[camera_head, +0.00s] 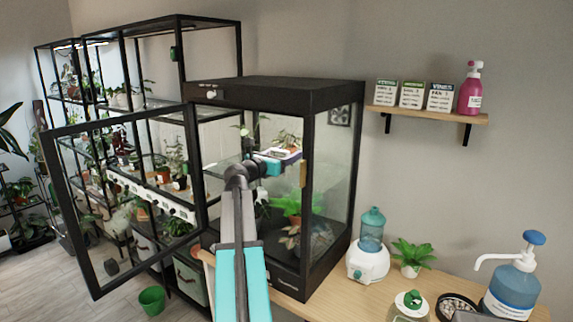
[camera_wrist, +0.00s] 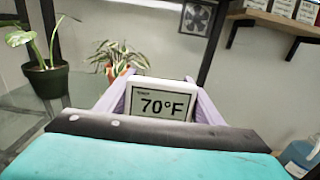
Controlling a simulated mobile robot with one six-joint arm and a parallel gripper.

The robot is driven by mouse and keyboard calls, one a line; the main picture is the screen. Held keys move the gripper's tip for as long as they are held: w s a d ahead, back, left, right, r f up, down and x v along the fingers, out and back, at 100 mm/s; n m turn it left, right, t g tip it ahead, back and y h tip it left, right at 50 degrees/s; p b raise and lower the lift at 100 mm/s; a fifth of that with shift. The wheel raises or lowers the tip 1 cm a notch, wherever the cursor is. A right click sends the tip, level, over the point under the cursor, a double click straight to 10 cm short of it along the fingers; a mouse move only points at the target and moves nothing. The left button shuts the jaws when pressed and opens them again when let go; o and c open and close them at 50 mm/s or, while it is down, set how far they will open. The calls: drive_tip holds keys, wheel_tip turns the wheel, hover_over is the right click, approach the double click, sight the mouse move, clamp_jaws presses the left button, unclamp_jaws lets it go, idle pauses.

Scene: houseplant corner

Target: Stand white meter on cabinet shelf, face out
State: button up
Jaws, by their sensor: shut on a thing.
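The white meter (camera_wrist: 161,101) reads 70°F, with its display facing the wrist camera. My gripper (camera_wrist: 160,97) is shut on it, with one pale lilac finger at each side. In the head view my gripper (camera_head: 288,157) reaches through the open front of the black-framed glass cabinet (camera_head: 333,170), at upper shelf height. The meter is too small to make out clearly there. The glass cabinet shelf (camera_wrist: 28,100) shows at left in the wrist view. Whether the meter's base touches it is hidden by my gripper body.
The cabinet door (camera_head: 125,195) stands open to the left. A humidifier (camera_head: 368,262) stands right of the cabinet.

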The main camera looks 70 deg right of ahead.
drive_tip(key=shift+s+f+p, duration=0.1)
drive_tip(key=shift+f+p, duration=0.25)
drive_tip(key=shift+f, duration=1.4)
drive_tip(key=shift+f, duration=0.15)
drive_tip(key=o, duration=1.1)
drive_tip(key=b+v, duration=0.2)
drive_tip(key=v, duration=1)
